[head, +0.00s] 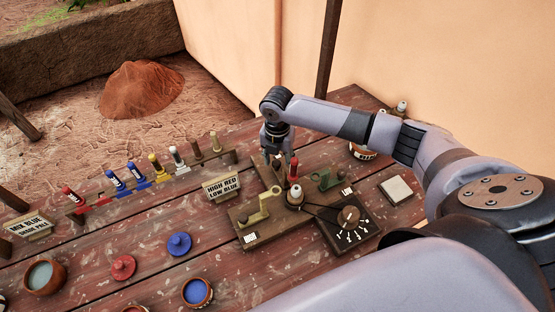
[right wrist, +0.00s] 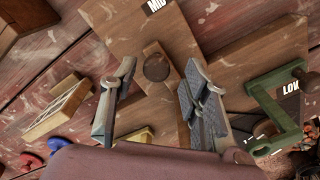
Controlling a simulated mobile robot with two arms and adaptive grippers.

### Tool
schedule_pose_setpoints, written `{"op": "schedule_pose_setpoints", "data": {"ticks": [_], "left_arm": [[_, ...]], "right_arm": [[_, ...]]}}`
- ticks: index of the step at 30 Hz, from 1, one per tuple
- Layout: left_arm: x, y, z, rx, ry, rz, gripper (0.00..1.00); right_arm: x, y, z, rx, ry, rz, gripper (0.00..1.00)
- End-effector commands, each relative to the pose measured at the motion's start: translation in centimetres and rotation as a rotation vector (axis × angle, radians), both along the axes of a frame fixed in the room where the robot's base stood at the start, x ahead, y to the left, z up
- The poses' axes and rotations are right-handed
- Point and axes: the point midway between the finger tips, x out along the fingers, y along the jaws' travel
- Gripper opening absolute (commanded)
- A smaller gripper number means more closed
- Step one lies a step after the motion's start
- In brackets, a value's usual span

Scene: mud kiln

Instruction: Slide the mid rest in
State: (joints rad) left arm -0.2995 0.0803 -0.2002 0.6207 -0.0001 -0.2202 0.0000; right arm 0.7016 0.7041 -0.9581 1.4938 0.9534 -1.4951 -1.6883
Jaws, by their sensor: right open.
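The mid rest (right wrist: 167,98), a brown wooden bar with a round dark knob, lies by the MID label (right wrist: 155,5) in the right wrist view. In the head view my right gripper mostly hides it. My right gripper (head: 273,160) is open above it, fingers pointing down. In the right wrist view its fingers (right wrist: 160,82) show on either side of the bar, with nothing visibly gripped; contact cannot be told. My left gripper is not in view.
An olive-yellow rest (head: 258,212) and a green rest (head: 325,180) stand on the stand's other arms. A dial box (head: 350,228) adjoins it. A sign (head: 221,187) and a rack of coloured pieces (head: 150,178) stand left. Red and blue lids (head: 179,244) lie in front.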

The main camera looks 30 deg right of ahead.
Motion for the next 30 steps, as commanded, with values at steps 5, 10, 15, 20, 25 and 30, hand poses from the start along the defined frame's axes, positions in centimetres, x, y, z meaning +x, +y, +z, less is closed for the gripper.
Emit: {"op": "schedule_pose_setpoints", "data": {"ticks": [5,10,15,20,25,30], "left_arm": [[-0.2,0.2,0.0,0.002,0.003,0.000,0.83],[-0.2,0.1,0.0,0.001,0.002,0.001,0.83],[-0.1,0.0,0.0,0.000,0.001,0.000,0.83],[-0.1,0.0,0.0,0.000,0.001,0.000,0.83],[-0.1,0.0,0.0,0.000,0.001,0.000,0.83],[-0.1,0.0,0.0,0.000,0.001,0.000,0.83]], "right_arm": [[0.1,0.0,0.1,0.001,-0.002,0.000,0.42],[0.2,0.0,1.9,0.001,-0.006,0.000,0.42],[0.2,0.0,5.5,0.000,-0.006,0.001,0.42],[0.2,-0.1,8.8,0.000,-0.004,0.000,0.42],[0.1,0.0,11.1,0.001,-0.002,0.000,0.42],[0.1,0.0,11.9,0.000,0.000,0.000,0.42]]}}
